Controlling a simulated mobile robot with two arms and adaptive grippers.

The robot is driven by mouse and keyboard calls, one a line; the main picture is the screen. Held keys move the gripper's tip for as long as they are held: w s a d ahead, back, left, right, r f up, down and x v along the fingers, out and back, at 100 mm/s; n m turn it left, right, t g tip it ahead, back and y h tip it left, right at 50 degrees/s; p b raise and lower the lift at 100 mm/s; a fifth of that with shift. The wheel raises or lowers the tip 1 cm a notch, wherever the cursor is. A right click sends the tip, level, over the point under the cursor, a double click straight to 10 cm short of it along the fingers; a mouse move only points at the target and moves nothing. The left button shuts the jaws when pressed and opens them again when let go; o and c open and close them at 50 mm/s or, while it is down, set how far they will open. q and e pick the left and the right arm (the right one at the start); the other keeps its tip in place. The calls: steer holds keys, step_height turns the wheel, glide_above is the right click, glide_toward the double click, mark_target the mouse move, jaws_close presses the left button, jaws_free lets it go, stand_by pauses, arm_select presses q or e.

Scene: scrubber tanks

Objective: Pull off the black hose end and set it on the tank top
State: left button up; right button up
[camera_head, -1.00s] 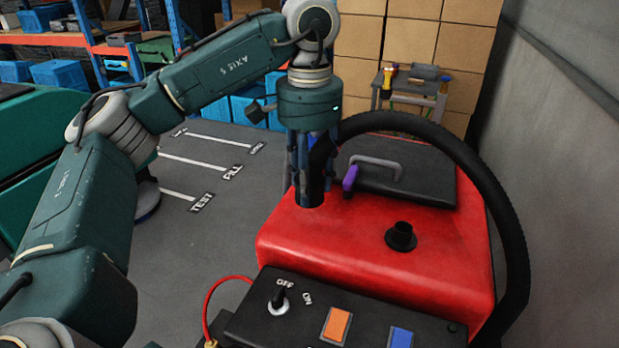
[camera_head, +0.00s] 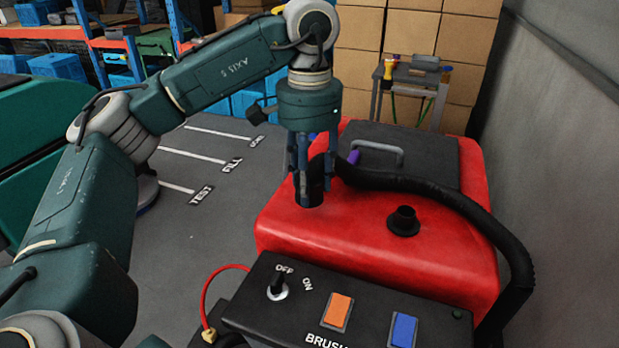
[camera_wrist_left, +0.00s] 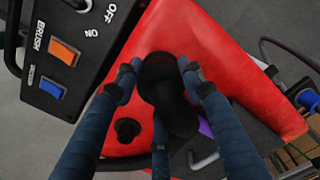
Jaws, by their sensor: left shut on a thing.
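The black hose (camera_head: 430,188) runs from my left gripper over the red tank and bends down its right side. My left gripper (camera_head: 309,190) points down over the tank's left part and is shut on the hose end (camera_wrist_left: 163,75). In the left wrist view the fingers stand on both sides of the black end. I cannot tell whether the end touches the tank. The red tank top (camera_head: 345,235) has a short black port (camera_head: 404,221) standing up from it, with nothing on it. My right gripper is not in view.
A black lid (camera_head: 425,155) with a grey handle and a purple part lies on the tank's rear. The control panel (camera_head: 330,305) with a knob and orange and blue switches is in front. A red cable loops at left. Bare red surface surrounds the port.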

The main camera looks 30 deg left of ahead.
arm_select(q)
steer(key=shift+f+b, duration=1.3)
steer(key=shift+f, duration=0.6)
steer(key=o, duration=1.8)
steer(key=shift+r+p, duration=2.15)
steer(key=shift+r, duration=0.6)
step_height(320, 180, up, 3)
steer(key=p, duration=0.2)
steer(key=shift+f+p, duration=0.2)
steer(key=shift+p, duration=0.1)
steer(key=shift+f, duration=0.1)
